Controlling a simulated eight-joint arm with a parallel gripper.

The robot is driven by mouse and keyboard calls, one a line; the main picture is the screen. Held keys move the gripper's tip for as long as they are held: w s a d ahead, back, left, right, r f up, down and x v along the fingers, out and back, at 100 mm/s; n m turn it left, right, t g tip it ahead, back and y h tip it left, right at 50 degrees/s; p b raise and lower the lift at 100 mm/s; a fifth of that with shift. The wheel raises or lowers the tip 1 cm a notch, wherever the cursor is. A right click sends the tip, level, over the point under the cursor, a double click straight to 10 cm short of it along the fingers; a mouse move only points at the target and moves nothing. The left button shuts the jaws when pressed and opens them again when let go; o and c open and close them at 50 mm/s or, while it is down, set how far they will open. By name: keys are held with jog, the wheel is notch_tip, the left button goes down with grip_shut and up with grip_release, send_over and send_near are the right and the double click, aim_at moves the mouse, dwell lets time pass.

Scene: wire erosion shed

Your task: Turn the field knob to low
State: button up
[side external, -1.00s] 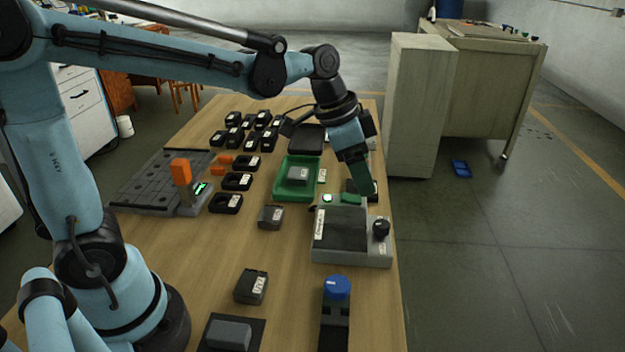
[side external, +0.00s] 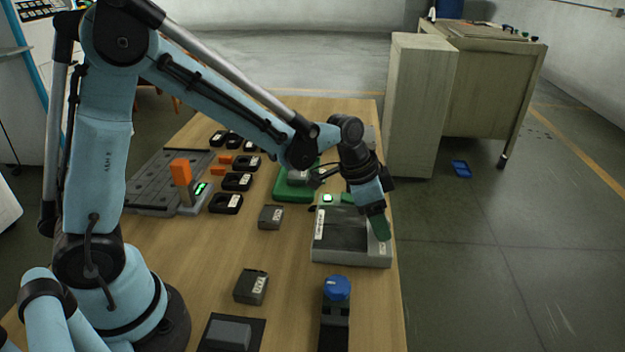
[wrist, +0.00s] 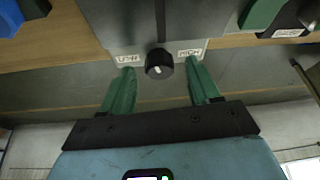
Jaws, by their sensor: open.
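The field knob (wrist: 158,61) is a black round knob on the grey unit (side external: 340,258). In the wrist view it sits between a LOW label (wrist: 127,59) on the left and a HIGH label (wrist: 189,53) on the right, with a pale mark on its lower part. My gripper (wrist: 160,69) is open, its two green fingers on either side of the knob with visible gaps. In the side view my gripper (side external: 380,230) is at the unit's right end and hides the knob.
A blue-topped device (side external: 337,290) stands in front of the unit, near the table's right edge. A grey block (side external: 251,287) and another block (side external: 271,216) lie to the left. A green tray (side external: 290,190) is behind. Bare wood lies between them.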

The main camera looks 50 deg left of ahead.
jog(key=shift+d+f, duration=0.1)
jog(key=shift+f, duration=0.15)
jog(key=shift+c, duration=0.3)
jog(key=c, duration=1)
jog(key=shift+n, duration=0.4)
jog(key=shift+d+n+t+y, duration=0.1)
jog(key=shift+n+t+y, duration=0.3)
jog(key=shift+n, duration=0.9)
jog(key=shift+d+n+t+y, duration=0.15)
jog(key=shift+n+y, duration=0.45)
jog(key=shift+n, duration=0.7)
